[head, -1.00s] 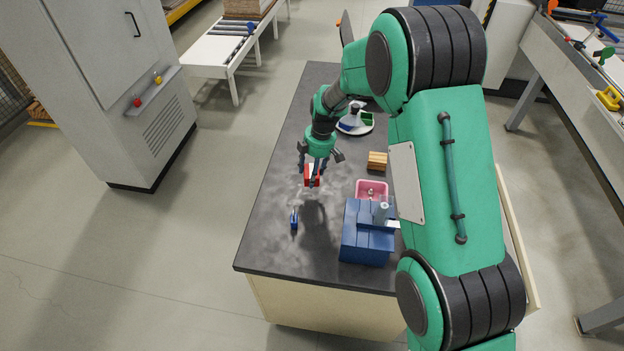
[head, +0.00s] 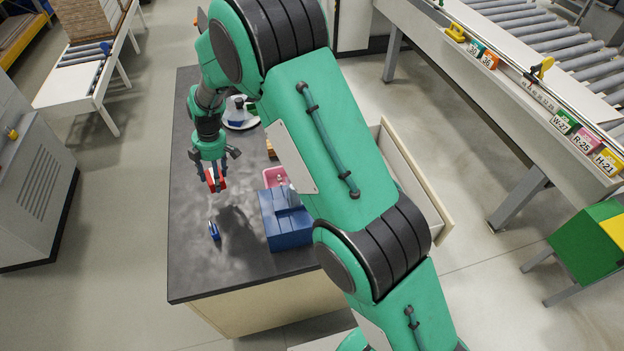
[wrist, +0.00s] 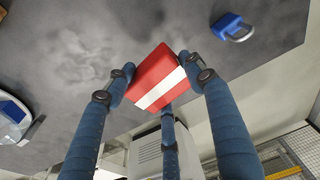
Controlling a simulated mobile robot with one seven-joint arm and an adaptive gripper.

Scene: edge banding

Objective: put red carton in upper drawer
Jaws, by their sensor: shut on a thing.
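The red carton (wrist: 157,78), with a white stripe, is held between the blue fingers of my gripper (wrist: 165,88) in the wrist view. In the head view my gripper (head: 215,178) is shut on the red carton (head: 217,184) above the dark worktop (head: 190,262). An open drawer (head: 412,185) sticks out from the right side of the cabinet. Its inside is partly hidden behind my arm. I cannot tell from here which drawer level it is.
A blue box-like holder (head: 286,222), a pink tray (head: 272,177) and a small blue padlock (head: 214,231) are on the worktop. A round white tray (head: 240,124) stands farther back.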

